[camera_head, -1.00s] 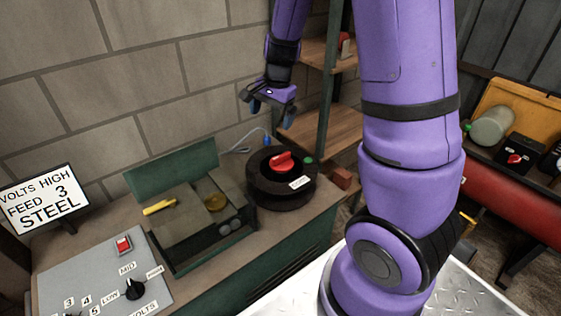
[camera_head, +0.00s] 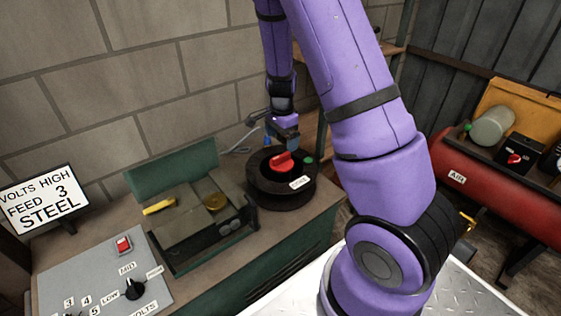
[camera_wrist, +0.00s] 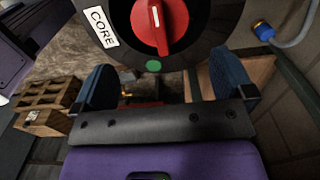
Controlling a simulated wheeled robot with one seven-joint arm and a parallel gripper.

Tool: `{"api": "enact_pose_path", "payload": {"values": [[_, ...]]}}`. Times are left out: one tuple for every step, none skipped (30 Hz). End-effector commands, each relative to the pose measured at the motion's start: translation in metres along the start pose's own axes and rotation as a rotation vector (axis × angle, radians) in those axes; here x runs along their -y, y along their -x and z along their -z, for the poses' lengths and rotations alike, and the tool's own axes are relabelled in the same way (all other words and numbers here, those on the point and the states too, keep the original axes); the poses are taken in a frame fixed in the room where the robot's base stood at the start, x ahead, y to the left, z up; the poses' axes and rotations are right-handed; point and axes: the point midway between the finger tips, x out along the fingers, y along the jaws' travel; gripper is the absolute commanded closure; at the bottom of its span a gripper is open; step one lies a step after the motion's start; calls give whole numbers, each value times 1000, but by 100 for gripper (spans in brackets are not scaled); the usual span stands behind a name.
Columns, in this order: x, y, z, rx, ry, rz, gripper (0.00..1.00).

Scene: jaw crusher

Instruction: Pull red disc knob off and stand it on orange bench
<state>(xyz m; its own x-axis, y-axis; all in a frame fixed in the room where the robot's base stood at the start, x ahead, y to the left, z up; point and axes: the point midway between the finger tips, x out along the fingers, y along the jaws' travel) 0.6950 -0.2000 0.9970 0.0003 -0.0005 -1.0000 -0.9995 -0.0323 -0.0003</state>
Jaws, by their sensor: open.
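A red knob (camera_head: 283,162) with a raised grip bar sits on top of a round black drum (camera_head: 262,196) labelled CORE. In the wrist view the same red knob (camera_wrist: 158,22) shows near the top, with a white line on its bar. My gripper (camera_head: 285,138) is just above and behind the knob, pointing down. In the wrist view its blue fingers (camera_wrist: 160,82) are wide apart with nothing between them, and the knob lies beyond their tips. Another red knob (camera_head: 514,158) is on a black box at the far right. An orange panel (camera_head: 527,108) stands there; I cannot tell whether it is the bench.
A green-lidded box (camera_head: 172,170) and grey control panel (camera_head: 95,270) stand left of the drum. A blue-tipped cable (camera_wrist: 264,31) lies near the drum. A brick wall is close behind. A red tank (camera_head: 480,195) is at right.

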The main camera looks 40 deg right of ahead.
Motion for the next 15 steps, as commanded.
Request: {"api": "enact_pose_path", "payload": {"values": [[0,0,0,0,0,0,0],[0,-1,0,0,0,0,0],[0,-2,0,0,0,-1,0],[0,-3,0,1,0,-1,0],[0,-5,0,1,-1,-1,0],[0,-8,0,1,0,-2,0],[0,-11,0,1,0,-2,0],[0,-14,0,1,1,-3,0],[-1,-18,0,1,1,-2,0],[-1,-21,0,1,0,-2,0],[-1,-25,0,1,-1,-3,0],[-1,-30,0,1,-1,-3,0],[-1,-34,0,1,0,-2,0],[-1,-38,0,1,0,-2,0],[-1,-43,0,1,-1,-2,0]]}}
